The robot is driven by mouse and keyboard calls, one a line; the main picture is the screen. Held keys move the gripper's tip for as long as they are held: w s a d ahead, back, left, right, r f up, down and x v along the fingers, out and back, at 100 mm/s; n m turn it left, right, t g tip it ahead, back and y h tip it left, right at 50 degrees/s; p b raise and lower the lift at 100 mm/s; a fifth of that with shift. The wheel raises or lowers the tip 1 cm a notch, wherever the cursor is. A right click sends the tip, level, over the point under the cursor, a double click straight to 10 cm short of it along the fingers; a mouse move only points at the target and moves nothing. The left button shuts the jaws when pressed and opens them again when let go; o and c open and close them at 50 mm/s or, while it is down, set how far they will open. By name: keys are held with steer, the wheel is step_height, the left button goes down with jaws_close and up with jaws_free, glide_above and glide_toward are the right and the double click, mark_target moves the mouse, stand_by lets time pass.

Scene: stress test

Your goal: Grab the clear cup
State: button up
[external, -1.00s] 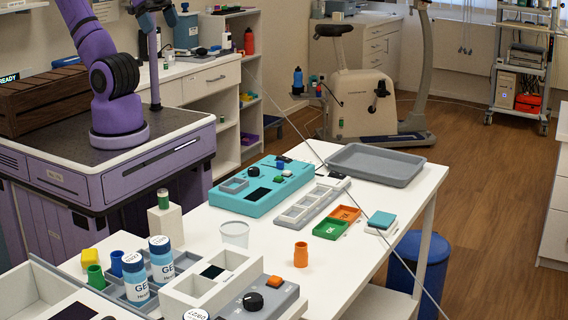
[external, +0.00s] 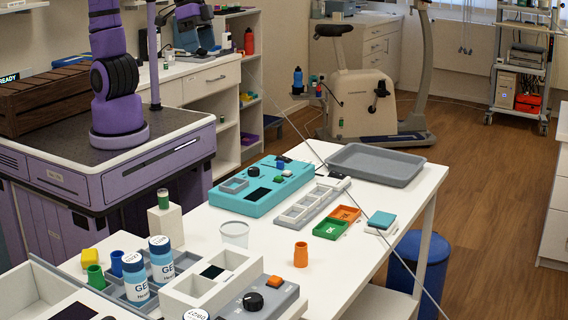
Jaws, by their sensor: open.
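The clear cup (external: 234,235) stands upright on the white table, left of the middle. It is a small translucent tub with a wide rim, and it looks empty. My purple arm rises from its base at the left and leaves the picture at the top. The end of my arm with my gripper (external: 187,14) shows small at the top edge, above the back counter. It is far from the cup and touches nothing on the table. My gripper is open, though its fingers are hard to make out.
Close to the cup are a white block with a green-capped vial (external: 163,199), blue-white bottles (external: 161,259), a white divided box (external: 246,262), and a teal panel (external: 262,186). An orange cup (external: 301,255) stands to the right. A thin diagonal line crosses the view. Bare tabletop lies right of the cup.

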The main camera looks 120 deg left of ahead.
steer(key=w+d+f+n+g, duration=0.1)
steer(key=w+d+f+n, duration=0.35)
steer(key=w+f, duration=0.75)
steer(key=g+y, duration=0.1)
glide_above(235, 231)
steer(key=w+d, duration=0.2)
step_height(235, 231, down, 23)
steer(key=shift+n, duration=0.45)
steer(key=shift+s+d+f, duration=0.1)
steer(key=shift+f, duration=1.15)
steer(key=shift+s+d+f, duration=0.1)
steer(key=shift+f, duration=1.15)
steer(key=c, duration=1)
